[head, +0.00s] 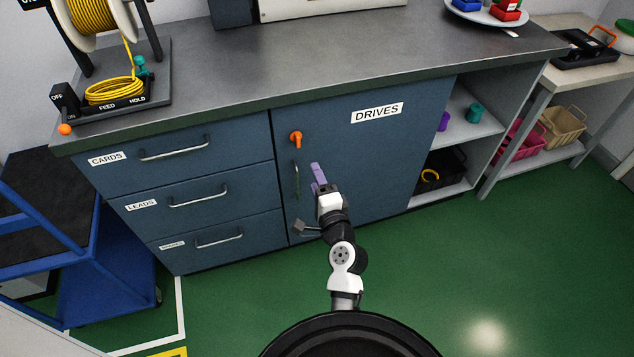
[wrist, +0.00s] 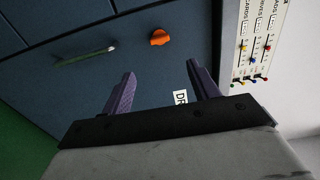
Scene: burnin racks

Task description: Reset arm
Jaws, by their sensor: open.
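My gripper (head: 318,178) is in front of the blue DRIVES door (head: 360,155), below the orange latch (head: 296,139) and just right of the door's upright handle (head: 296,180). In the wrist view, the two purple fingers of my gripper (wrist: 161,70) are spread apart with nothing between them. The orange latch (wrist: 160,38) and the door handle (wrist: 85,58) show beyond the fingertips. The fingers appear clear of both, but the exact gap to the door cannot be told. The door looks shut.
Drawers labelled CARDS (head: 160,155) and LEADS (head: 180,198) are left of the door. A yellow cable reel (head: 95,15) stands on the worktop (head: 300,60). A blue cart (head: 105,265) stands at left; open shelves (head: 470,125) are at right. Green floor (head: 520,260) is clear at right.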

